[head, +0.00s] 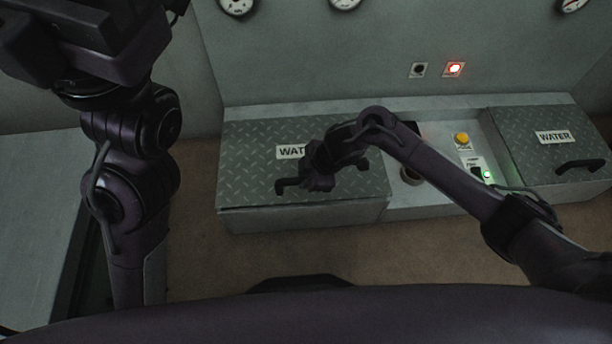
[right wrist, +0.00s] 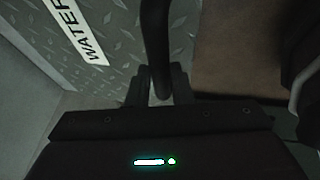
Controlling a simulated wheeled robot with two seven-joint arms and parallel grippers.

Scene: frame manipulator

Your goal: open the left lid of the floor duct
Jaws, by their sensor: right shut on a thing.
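The left lid (head: 240,135) of the floor duct is a grey diamond-plate panel with a white WATER label, lying shut in the head view. Its black bar handle (head: 286,186) is near the front edge. My right gripper (head: 320,184) is at this handle, covering its middle and part of the label. In the right wrist view, the two fingers (right wrist: 158,88) are shut around the black handle bar (right wrist: 156,35), with the lid's plate (right wrist: 115,25) beside it. My left arm is folded up at the left of the head view, and its fingers do not show.
The duct's right lid (head: 515,125), also labelled WATER with a black handle, lies shut. Between the lids is a panel with a yellow button (head: 461,139) and a green light (head: 487,174). A red light (head: 455,69) glows on the wall. Brown floor (head: 270,250) in front is clear.

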